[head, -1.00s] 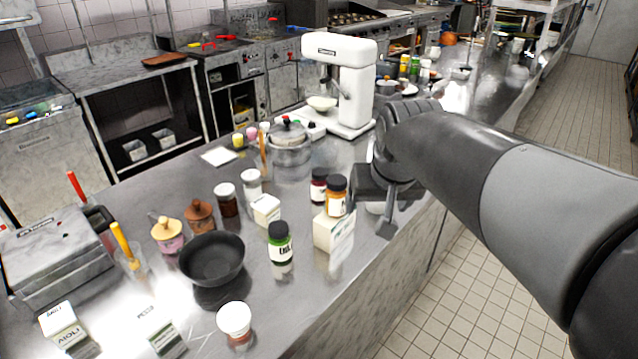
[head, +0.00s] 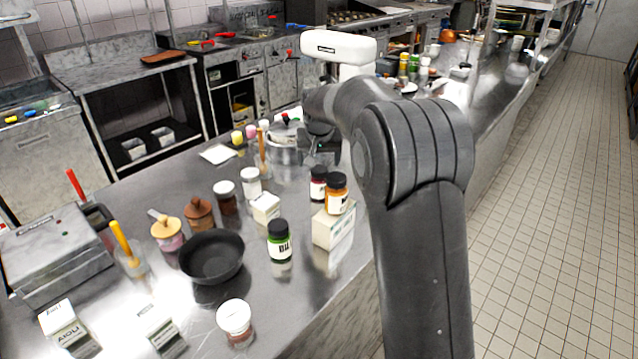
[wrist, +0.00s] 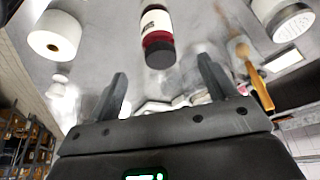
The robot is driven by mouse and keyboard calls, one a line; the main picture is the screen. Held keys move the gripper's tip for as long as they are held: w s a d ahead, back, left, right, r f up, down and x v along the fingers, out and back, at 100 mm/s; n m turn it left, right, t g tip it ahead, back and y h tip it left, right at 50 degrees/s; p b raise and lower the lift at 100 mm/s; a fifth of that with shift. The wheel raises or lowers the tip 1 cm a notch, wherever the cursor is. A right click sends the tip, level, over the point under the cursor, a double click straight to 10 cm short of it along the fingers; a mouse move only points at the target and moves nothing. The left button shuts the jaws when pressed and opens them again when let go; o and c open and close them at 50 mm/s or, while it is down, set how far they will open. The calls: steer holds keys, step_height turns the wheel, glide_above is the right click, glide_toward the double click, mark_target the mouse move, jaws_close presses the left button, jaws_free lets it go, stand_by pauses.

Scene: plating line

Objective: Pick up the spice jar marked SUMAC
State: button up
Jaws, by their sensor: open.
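A dark red jar with a black lid and white label (head: 318,186) stands on the steel counter, left of and partly behind an orange jar (head: 336,194). Its label cannot be read, so I cannot confirm it says SUMAC. The red jar also shows in the wrist view (wrist: 156,40), lid toward me, ahead of the gap between my fingers. My gripper (wrist: 165,85) is open and empty there, apart from the jar. In the head view my gripper (head: 322,150) is above and behind the red jar, near the metal pot, partly hidden by my arm.
A white box (head: 334,228) sits by the orange jar. A green jar (head: 279,243), a black bowl (head: 212,258) and a smaller white box (head: 265,208) stand nearer. A lidded pot (head: 285,150) and a wooden utensil (wrist: 255,78) are close to my gripper.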

mark_target(319, 180)
steer(key=shift+w+a+f, duration=0.1)
steer(key=shift+w+f, duration=0.35)
steer(key=shift+f, duration=0.15)
steer(key=x, duration=1)
steer(key=shift+s+d+f, duration=0.1)
steer(key=shift+s+d, duration=0.05)
steer(key=shift+d, duration=0.05)
steer(key=c, duration=1.2)
